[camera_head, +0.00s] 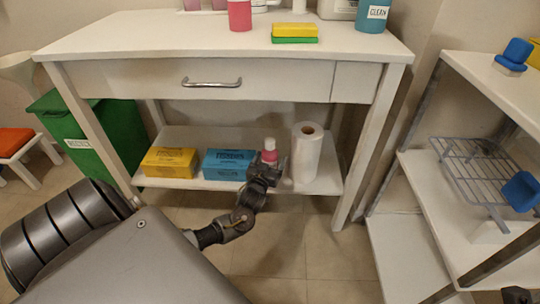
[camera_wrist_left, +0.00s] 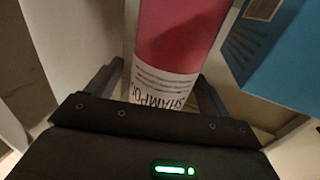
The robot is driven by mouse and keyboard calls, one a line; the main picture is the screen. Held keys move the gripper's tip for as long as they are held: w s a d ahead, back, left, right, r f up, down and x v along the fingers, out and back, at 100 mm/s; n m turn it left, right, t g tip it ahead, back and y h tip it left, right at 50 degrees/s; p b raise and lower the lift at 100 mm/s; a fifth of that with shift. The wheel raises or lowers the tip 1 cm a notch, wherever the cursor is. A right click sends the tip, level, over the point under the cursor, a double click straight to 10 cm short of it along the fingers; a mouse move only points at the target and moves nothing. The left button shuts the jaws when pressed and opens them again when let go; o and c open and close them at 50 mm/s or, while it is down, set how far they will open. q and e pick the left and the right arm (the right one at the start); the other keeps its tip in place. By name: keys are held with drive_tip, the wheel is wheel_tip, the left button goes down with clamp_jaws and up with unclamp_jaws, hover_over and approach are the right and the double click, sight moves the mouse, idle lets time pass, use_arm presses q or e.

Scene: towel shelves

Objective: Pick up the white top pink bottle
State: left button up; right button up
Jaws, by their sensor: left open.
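The pink bottle with a white top (camera_head: 270,152) stands on the lower shelf of the white table, between a blue box and a paper roll. In the left wrist view its pink body and white "SHAMPOO" label (camera_wrist_left: 165,88) fill the middle, and its top is out of the picture. My left gripper (camera_head: 266,168) is at the bottle, hiding its lower part in the head view. In the left wrist view the gripper (camera_wrist_left: 158,72) is open, with one finger on each side of the bottle. My right gripper is not clearly seen.
The blue box (camera_head: 228,164) is close left of the bottle, also in the left wrist view (camera_wrist_left: 285,60). A yellow box (camera_head: 170,163) stands farther left. The paper roll (camera_head: 306,153) is close right. The tabletop (camera_head: 180,40) with its drawer overhangs the shelf. A white rack (camera_head: 425,195) stands right.

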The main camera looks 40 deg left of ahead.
use_arm(q)
drive_tip(key=shift+w+a, duration=0.25)
drive_tip(key=shift+w, duration=0.3)
drive_tip(key=shift+w+a+r, duration=0.1)
drive_tip(key=shift+w, duration=0.1)
drive_tip(key=shift+c, duration=0.3)
drive_tip(key=c, duration=1.2)
drive_tip(key=shift+c, duration=0.6)
drive_tip(key=shift+r, duration=0.1)
